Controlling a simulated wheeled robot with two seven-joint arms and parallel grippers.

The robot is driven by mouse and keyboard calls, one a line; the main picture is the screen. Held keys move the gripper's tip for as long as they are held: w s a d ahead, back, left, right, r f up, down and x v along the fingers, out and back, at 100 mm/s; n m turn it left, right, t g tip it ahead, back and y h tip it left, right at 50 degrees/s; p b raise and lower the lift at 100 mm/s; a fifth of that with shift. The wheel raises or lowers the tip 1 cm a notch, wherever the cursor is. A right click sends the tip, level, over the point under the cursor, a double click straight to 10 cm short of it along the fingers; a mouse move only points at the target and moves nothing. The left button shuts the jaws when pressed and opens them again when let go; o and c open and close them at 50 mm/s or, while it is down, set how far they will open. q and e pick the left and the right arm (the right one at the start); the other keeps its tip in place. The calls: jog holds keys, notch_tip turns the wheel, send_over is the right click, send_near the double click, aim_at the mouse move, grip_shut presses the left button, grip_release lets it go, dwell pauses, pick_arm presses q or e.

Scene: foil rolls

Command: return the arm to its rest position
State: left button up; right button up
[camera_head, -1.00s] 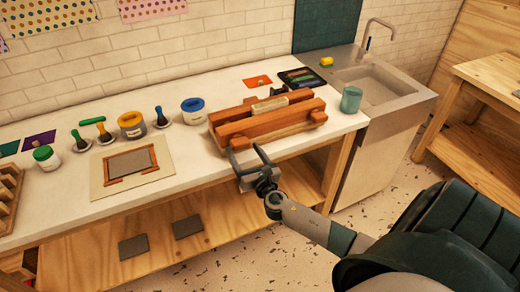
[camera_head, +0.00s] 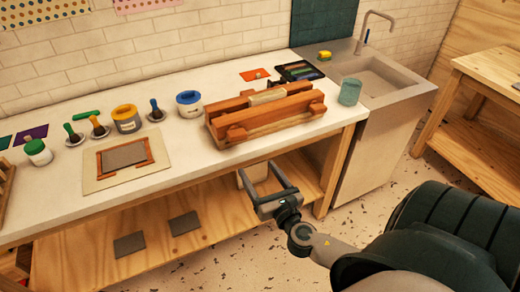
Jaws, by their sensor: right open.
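My right gripper (camera_head: 264,178) is open and empty. It hangs in front of the table's front edge, below and in front of the orange-brown wooden press (camera_head: 262,113). Its arm comes in from the lower right. The press stands on the white worktop (camera_head: 190,140) with a pale roll (camera_head: 267,96) lying on top of it. My left gripper is not in view.
A framed grey plate (camera_head: 125,156) lies on a mat at left. Paint jars, such as the blue-lidded one (camera_head: 189,104), stand behind it. A teal cup (camera_head: 350,92) stands beside the sink (camera_head: 380,80). The floor (camera_head: 270,255) in front is clear.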

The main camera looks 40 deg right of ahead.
dwell(0.6)
jog(key=s+f+m+g+y+b, duration=0.15)
jog(key=s+f+m+g, duration=0.45)
jog(key=f, duration=1.5)
jog(key=s+f+m+g+b, duration=0.25)
jog(key=s+f+m, duration=0.45)
jog(key=f, duration=1.4)
jog(key=s+a+f+m+g+b, duration=0.1)
jog(key=s+a+f+m, duration=0.3)
jog(key=s+f, duration=0.4)
jog(key=s+a+f+m+g+y+b, duration=0.1)
jog(key=s+a+f+m+g, duration=0.3)
jog(key=s+f+m, duration=0.3)
jog(key=s+a+f+m+g+y+b, duration=0.1)
jog(key=s+a+f+m+g, duration=0.2)
jog(key=s+f, duration=0.5)
jog(key=s+a+m, duration=0.1)
jog(key=s+m, duration=0.1)
jog(key=s, duration=0.6)
jog(key=shift+f, duration=0.35)
